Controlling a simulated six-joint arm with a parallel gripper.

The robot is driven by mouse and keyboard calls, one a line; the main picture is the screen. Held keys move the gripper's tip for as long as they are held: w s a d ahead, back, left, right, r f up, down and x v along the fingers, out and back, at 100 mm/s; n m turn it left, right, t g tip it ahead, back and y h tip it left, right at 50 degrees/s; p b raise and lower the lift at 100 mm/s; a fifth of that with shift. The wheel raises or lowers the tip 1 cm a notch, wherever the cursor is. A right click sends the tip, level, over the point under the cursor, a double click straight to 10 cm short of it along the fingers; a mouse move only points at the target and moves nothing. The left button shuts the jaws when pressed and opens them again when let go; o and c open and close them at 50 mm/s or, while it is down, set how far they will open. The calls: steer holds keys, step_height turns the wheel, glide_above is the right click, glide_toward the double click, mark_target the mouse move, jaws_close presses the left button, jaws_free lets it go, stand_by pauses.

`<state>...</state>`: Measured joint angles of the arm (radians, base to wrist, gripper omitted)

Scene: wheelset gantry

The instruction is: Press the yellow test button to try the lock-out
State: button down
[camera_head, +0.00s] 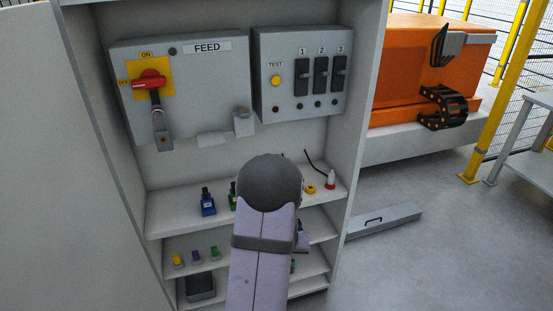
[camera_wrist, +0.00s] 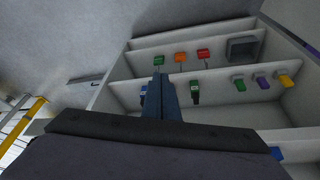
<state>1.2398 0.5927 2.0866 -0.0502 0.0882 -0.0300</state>
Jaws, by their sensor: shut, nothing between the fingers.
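The yellow test button (camera_head: 275,80) sits under the word TEST on the grey right-hand box (camera_head: 262,45), in clear view. To its left, the FEED box (camera_head: 210,85) carries a red rotary handle (camera_head: 150,82) on a yellow ON/OFF plate; its pointer end is hard to read. A dark piece and a grey block (camera_head: 163,138) hang below the handle. My gripper (camera_wrist: 165,82) is shut and empty, pointing toward the shelves in the wrist view. In the head view my arm hides most of it, low and apart from the button.
Breakers 1, 2 and 3 (camera_head: 321,75) stand right of the button, with small lamps (camera_head: 298,106) below. Coloured tags (camera_head: 196,256) lie lower. Space before the boxes is clear.

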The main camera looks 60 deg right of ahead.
steer(key=w+d+r+t+h, duration=0.1)
steer(key=w+d+r+h, duration=0.15)
steer(key=d, duration=0.45)
steer(key=n+t+h, duration=0.5)
steer(key=t+h, duration=0.5)
steer(key=h, duration=0.7)
glide_toward(276, 80)
steer(key=s+a+r, duration=0.3)
steer(key=s+r, duration=0.2)
steer(key=s, duration=0.1)
steer(key=shift+r, duration=0.1)
steer(key=shift+w+d, duration=3.05)
steer(key=shift+w, duration=0.05)
